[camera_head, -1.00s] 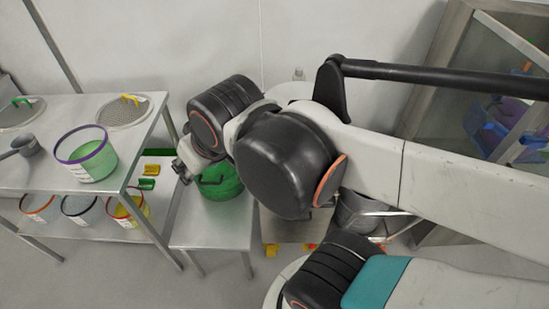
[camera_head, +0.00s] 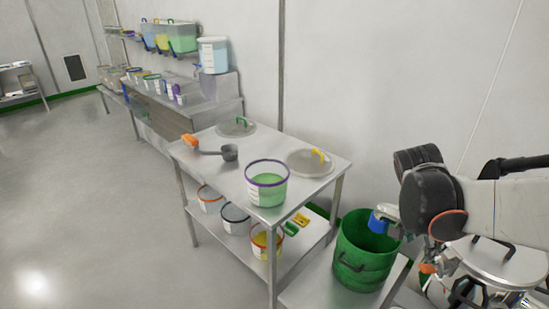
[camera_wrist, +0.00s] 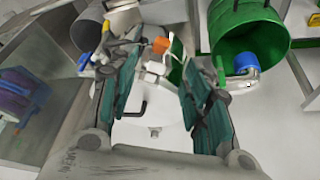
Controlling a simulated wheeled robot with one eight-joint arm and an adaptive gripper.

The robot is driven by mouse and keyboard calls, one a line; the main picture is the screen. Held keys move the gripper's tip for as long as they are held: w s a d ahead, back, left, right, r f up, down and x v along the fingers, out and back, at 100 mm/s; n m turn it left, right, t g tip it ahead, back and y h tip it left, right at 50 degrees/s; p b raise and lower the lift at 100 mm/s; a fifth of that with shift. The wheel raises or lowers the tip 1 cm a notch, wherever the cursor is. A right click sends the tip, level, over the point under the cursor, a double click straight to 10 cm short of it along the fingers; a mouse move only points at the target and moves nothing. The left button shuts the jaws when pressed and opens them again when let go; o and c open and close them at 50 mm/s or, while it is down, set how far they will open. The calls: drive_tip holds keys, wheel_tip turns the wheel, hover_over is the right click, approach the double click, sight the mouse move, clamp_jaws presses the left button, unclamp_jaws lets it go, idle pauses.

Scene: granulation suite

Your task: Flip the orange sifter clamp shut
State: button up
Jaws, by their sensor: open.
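The orange sifter clamp (camera_wrist: 160,45) shows in the wrist view just beyond my fingertips, near the rim of the sifter's pale lid. An orange piece (camera_head: 428,268), likely the same clamp, sticks out at the left of the sifter lid (camera_head: 490,260) in the head view. Whether the clamp touches the lid I cannot tell. The sifter lid also fills the middle of the wrist view (camera_wrist: 150,132), with a black handle on it. My gripper (camera_wrist: 162,65) is open, its fingers on either side of the clamp, with nothing between them.
A green bucket (camera_head: 365,255) stands left of the sifter, with a blue-ended spout (camera_head: 379,221) over it. A steel table (camera_head: 225,175) holds a purple-rimmed bucket (camera_head: 267,183), a scoop (camera_head: 230,152) and round lids. The floor at left is clear.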

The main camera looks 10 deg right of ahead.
sight(423, 266)
drive_tip(key=shift+m, duration=0.6)
drive_tip(key=b+x, duration=0.2)
drive_tip(key=x, duration=0.3)
drive_tip(key=b+x, duration=0.2)
drive_tip(key=x, duration=0.2)
drive_tip(key=b+x, duration=0.2)
drive_tip(key=x, duration=0.3)
drive_tip(key=shift+w+d+f, duration=0.15)
drive_tip(key=shift+w+f, duration=0.1)
drive_tip(key=shift+w, duration=0.1)
clamp_jaws()
drive_tip(key=shift+f, duration=0.1)
